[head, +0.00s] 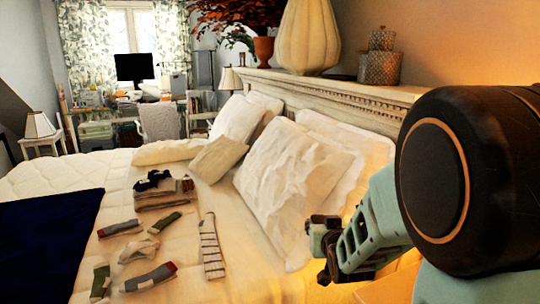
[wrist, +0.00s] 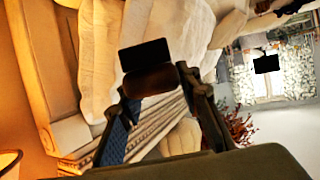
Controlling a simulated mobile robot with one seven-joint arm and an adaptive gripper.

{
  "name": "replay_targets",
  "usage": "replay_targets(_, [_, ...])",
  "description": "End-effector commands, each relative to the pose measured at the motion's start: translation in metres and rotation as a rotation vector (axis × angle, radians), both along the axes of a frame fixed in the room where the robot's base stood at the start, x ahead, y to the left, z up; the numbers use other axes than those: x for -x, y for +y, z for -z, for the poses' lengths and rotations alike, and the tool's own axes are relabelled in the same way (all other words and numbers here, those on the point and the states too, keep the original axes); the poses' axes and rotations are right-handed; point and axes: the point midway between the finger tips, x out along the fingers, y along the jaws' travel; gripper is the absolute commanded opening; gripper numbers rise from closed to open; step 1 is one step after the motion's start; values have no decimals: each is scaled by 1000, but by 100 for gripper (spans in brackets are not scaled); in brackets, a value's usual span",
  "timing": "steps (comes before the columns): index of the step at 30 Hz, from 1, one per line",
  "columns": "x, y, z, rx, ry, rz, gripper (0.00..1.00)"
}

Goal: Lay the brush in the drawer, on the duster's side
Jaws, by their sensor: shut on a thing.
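In the wrist view, a brush (wrist: 148,80) with a brown part and a black block-like part sits between the fingertips of my gripper (wrist: 155,85). My gripper is shut on it. In the head view my gripper (head: 326,250) is at the lower right, held in front of the bed's pillow side; the brush is hard to make out there against the dark fingers. I cannot make out the drawer or the duster in either view.
The bed (head: 225,285) fills the middle, with several socks (head: 150,277) on it and pillows (head: 300,175) against the headboard (head: 330,105). A dark blue cloth (head: 45,240) lies at left. A pale surface (head: 390,288) shows below my gripper, partly hidden by my arm.

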Motion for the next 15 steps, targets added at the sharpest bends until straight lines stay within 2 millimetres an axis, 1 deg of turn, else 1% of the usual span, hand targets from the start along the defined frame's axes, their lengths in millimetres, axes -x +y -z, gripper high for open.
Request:
replay_targets(1, [0,0,-22,0,-1,0,6])
replay_targets(15, [0,0,-114,0,-1,0,6])
